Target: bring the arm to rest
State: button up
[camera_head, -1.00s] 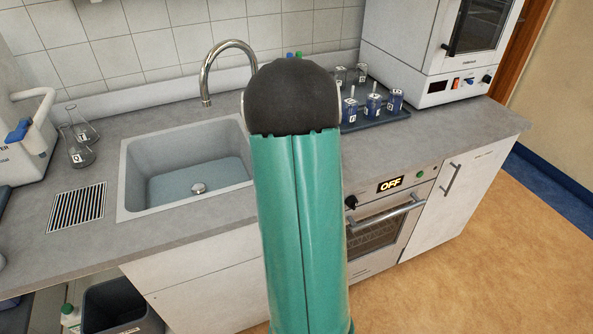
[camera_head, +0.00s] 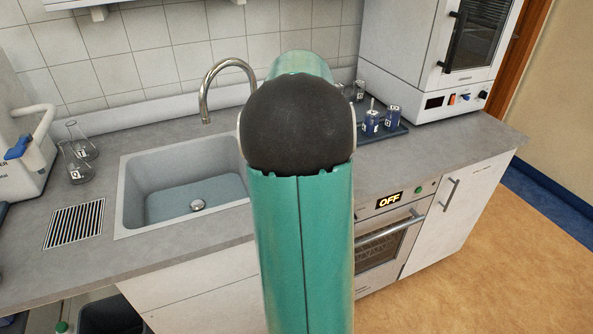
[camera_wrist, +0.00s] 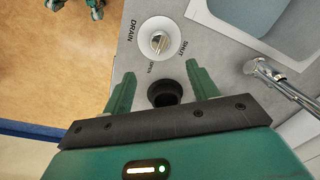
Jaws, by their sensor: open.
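My green arm with its black joint rises through the middle of the head view and hides part of the counter behind it. My gripper (camera_wrist: 158,90) shows in the wrist view, its two green fingers apart with nothing between them. It is above the grey counter (camera_wrist: 128,58), over a dark round opening (camera_wrist: 165,93). A round white drain knob (camera_wrist: 158,37), marked DRAIN, SHUT and OPEN, lies just beyond the fingertips. The gripper itself is not visible in the head view.
The sink (camera_head: 183,190) and its curved tap (camera_head: 205,95) are left of my arm. Flasks (camera_head: 78,160) stand farther left. A tray (camera_head: 385,134) with labelled vessels, a white cabinet device (camera_head: 405,60) and an oven (camera_head: 385,245) reading OFF are right. Open floor (camera_head: 490,260) lies at right.

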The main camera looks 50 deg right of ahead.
jog(key=shift+r, duration=0.9)
jog(key=w+a+r+n+t, duration=0.1)
jog(key=a+r+n, duration=0.25)
jog(key=a, duration=0.75)
jog(key=w+a+r+n+t, duration=0.15)
jog(key=a+n, duration=0.25)
jog(key=a, duration=0.7)
jog(key=s+a+f+n+t, duration=0.1)
jog(key=s+a+n, duration=0.3)
jog(key=a, duration=0.6)
jog(key=s+a+n+t, duration=0.1)
jog(key=s+a+n, duration=0.4)
jog(key=a, duration=0.4)
jog(key=shift+a+f+n, duration=0.35)
jog(key=shift+a+n, duration=0.05)
jog(key=shift+n, duration=0.15)
